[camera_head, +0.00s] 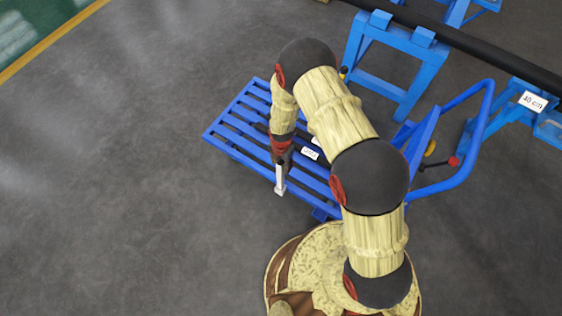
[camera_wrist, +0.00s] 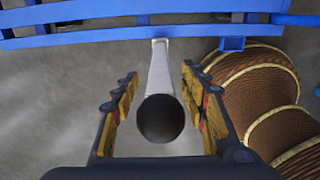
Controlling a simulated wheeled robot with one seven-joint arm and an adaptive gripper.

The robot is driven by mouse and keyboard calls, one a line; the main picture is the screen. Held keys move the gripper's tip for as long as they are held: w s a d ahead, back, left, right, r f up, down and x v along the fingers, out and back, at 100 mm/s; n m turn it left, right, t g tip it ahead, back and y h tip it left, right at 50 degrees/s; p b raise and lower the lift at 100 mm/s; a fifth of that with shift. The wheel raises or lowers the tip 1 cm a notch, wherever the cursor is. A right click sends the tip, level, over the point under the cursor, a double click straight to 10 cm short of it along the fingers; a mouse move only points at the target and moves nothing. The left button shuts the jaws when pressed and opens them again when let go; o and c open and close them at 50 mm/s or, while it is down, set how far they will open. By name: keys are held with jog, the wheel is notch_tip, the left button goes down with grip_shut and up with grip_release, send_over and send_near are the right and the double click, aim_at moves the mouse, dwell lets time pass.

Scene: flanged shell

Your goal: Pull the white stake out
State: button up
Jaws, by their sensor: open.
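The white stake (camera_head: 280,180) stands at the near edge of the blue slatted cart (camera_head: 233,119) in the head view. In the wrist view the stake (camera_wrist: 160,65) runs away from the camera towards the blue cart frame (camera_wrist: 90,37), with its dark round end (camera_wrist: 160,118) nearest. My gripper (camera_wrist: 158,85) is open, with one finger on each side of the stake and a visible gap on both sides. In the head view my gripper (camera_head: 281,152) is over the stake's upper part and hides it.
The cart's blue push handle (camera_head: 488,125) rises at the right. White label cards (camera_head: 310,153) lie on the cart. Blue stands (camera_head: 385,55) carry a long black pipe (camera_head: 470,42) behind it, with a "40 cm" sign (camera_head: 532,101). The floor to the left is clear.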

jog(key=shift+f, duration=0.35)
jog(key=shift+c, duration=0.3)
grip_shut()
jog(key=shift+r, duration=0.15)
dwell(0.5)
jog(key=shift+r+p, duration=3.2)
jog(key=shift+r, duration=1.7)
